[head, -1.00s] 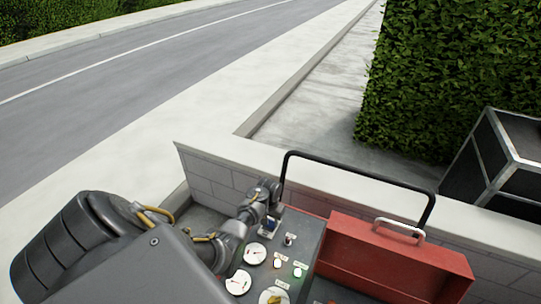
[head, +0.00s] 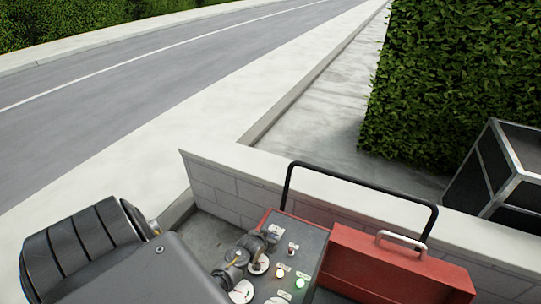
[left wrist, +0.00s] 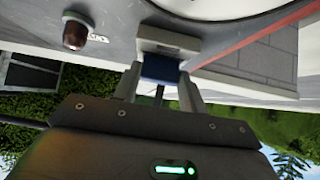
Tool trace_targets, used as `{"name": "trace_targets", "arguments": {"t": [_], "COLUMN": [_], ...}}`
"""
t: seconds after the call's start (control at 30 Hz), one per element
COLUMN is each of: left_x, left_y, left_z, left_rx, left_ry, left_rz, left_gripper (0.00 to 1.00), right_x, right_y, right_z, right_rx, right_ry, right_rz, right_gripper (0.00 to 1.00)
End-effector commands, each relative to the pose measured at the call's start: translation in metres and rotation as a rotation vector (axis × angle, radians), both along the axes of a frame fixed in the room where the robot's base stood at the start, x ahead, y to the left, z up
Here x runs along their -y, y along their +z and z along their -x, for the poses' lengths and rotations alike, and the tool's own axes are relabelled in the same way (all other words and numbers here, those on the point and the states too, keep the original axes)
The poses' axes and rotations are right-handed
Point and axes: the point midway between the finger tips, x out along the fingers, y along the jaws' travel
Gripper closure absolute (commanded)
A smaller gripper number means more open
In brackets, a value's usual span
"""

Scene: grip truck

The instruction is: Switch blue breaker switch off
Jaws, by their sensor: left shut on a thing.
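The blue breaker switch (left wrist: 160,68) sits in a pale housing (left wrist: 168,42) on the grey control panel (head: 308,240). In the left wrist view, my left gripper (left wrist: 160,84) has one finger on each side of the blue switch and is shut on it. In the head view, my left gripper (head: 266,238) is down at the upper left of the panel, and it hides the blue part of the switch. My right gripper is not in view.
The panel has white gauges (head: 241,292), an amber lamp (head: 280,272), a lit green lamp (head: 299,283) and a dark red knob or lamp (left wrist: 75,32). A red toolbox (head: 400,268) stands right of it. A black rail (head: 360,180) and low wall (head: 225,187) lie behind.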

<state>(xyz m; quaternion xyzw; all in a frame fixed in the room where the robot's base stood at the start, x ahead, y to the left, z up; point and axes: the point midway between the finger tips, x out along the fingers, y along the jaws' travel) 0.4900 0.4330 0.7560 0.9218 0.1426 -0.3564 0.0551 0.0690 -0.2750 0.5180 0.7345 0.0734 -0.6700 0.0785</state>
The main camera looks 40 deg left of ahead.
Motion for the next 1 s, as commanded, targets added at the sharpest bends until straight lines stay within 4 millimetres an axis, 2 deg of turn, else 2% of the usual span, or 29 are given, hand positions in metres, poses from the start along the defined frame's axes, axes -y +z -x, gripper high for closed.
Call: {"name": "trace_targets", "arguments": {"t": [0.03,0.3,0.87,0.9,1.0], "left_x": [0.0,0.002,0.002,0.002,0.002], "left_y": [-0.005,-0.005,-0.004,-0.004,-0.004], "left_z": [0.002,0.005,0.006,0.006,0.006], "left_rx": [0.024,0.124,0.153,0.153,0.153], "left_ry": [0.001,0.0,0.0,0.0,0.0], "left_rz": [-0.008,-0.039,-0.048,-0.048,-0.048], "left_gripper": [0.81,0.81,0.81,0.57,0.44], "right_x": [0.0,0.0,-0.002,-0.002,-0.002], "right_y": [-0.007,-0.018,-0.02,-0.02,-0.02], "right_z": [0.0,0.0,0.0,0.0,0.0], "right_rx": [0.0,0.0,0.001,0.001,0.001], "right_ry": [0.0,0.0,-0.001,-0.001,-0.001], "right_rz": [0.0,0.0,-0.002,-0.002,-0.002], "right_gripper": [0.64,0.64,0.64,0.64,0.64]}}
